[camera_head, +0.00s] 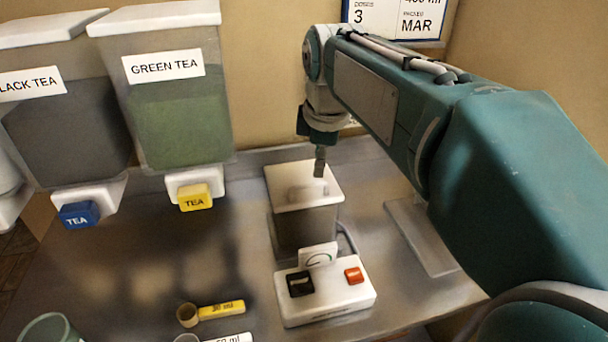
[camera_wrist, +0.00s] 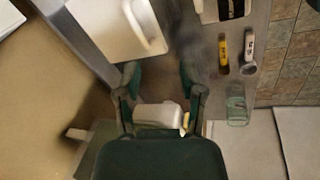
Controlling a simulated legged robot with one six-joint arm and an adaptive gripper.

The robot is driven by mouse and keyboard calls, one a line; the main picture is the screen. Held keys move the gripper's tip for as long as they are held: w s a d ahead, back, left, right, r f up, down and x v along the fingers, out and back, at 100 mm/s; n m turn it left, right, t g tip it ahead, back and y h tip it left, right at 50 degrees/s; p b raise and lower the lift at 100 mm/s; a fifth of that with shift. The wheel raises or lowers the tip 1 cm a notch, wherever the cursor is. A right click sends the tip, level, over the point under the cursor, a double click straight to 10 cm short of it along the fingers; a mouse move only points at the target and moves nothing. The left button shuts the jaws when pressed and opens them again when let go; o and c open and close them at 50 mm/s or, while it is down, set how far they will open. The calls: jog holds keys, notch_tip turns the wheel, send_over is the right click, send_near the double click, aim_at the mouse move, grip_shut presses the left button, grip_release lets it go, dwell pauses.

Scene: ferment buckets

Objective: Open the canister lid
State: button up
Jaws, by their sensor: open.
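The canister (camera_head: 305,228) is a grey box standing on the table near the back wall. Its white square lid (camera_head: 286,178) is on top, lying flat and apparently closed, with a raised handle (camera_head: 308,193) in the middle. My gripper (camera_head: 319,164) points down above the lid and looks apart from it; the exact height is hard to tell. In the wrist view my gripper (camera_wrist: 159,76) is open with nothing between its fingertips. The lid (camera_wrist: 100,25) lies beyond the fingertips at the top of that view, its handle (camera_wrist: 142,20) toward the right side.
A white control box (camera_head: 325,297) with a black switch and a red button stands in front of the canister. The green tea dispenser (camera_head: 180,118) and black tea dispenser (camera_head: 70,135) stand to the left. Measuring scoops (camera_head: 220,310) and a glass (camera_head: 48,328) lie toward the front.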

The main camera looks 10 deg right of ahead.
aim_at(307, 184)
jog(key=w+n, duration=0.4)
jog(key=w, duration=0.1)
jog(key=shift+g, duration=0.4)
jog(key=f, duration=0.3)
jog(key=w+f, duration=0.1)
jog(key=f, duration=0.6)
jog(key=shift+w+a, duration=0.15)
jog(key=shift+w, duration=0.2)
grip_shut()
